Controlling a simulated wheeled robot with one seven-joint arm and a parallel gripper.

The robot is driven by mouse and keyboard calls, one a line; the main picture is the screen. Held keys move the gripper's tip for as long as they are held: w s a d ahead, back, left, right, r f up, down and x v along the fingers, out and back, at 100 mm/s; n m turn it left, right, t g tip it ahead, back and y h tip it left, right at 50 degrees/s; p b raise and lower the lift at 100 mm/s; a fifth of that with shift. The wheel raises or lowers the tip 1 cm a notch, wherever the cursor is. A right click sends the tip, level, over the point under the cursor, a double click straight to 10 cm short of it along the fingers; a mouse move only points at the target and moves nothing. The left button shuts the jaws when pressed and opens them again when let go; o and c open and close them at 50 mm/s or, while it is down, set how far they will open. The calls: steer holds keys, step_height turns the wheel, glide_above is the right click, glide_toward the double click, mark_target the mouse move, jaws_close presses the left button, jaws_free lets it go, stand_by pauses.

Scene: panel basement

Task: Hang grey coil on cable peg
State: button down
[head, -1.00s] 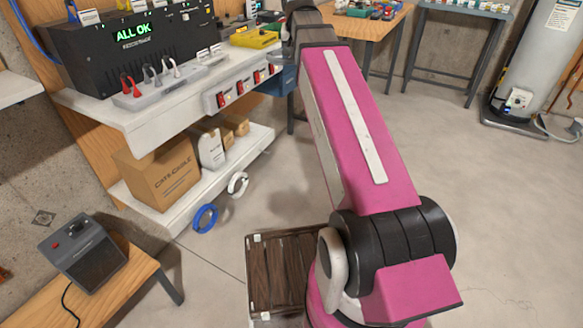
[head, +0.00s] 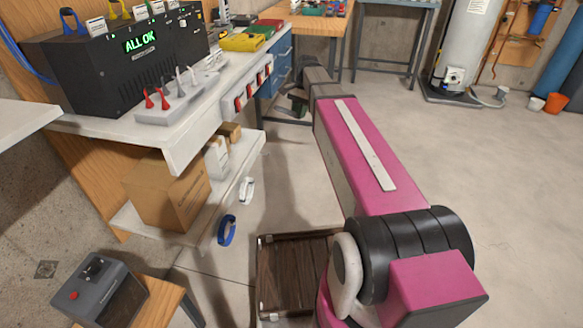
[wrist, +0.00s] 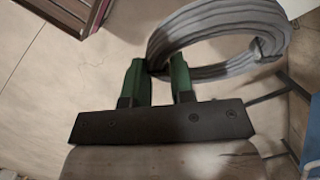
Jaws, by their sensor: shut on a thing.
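The grey coil (wrist: 222,38), a thick ring of looped cable, shows in the wrist view. My gripper (wrist: 158,72) has green fingers shut on the coil's left side, and the ring extends up and right from them. In the head view my arm reaches away from me to the right of the workbench; its far end is small and dark, and I cannot make out the coil there. A blue coil (head: 227,230) and a white coil (head: 246,190) hang at the front edge of the lower shelf (head: 205,216). A free cable peg cannot be made out.
The bench top (head: 185,140) juts over the lower shelf, which holds a cardboard box (head: 168,195). A dark wooden pallet-like platform (head: 295,272) lies beside my base. A grey device (head: 100,290) sits on a wooden bench at lower left.

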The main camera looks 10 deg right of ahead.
steer(key=s+a+f+m+t+y, duration=0.15)
steer(key=f+m+y, duration=0.4)
steer(key=f, duration=0.75)
steer(key=s+a+f+m+t+y, duration=0.15)
steer(key=f+m+y, duration=0.4)
steer(key=f, duration=0.65)
steer(key=w+a+f, duration=0.1)
steer(key=w+a, duration=0.1)
steer(key=a, duration=0.3)
steer(key=w+a+f+n, duration=0.1)
steer(key=w+a, duration=0.1)
steer(key=a, duration=0.4)
steer(key=shift+f, duration=0.25)
stand_by(0.6)
steer(key=c, duration=0.9)
jaws_free()
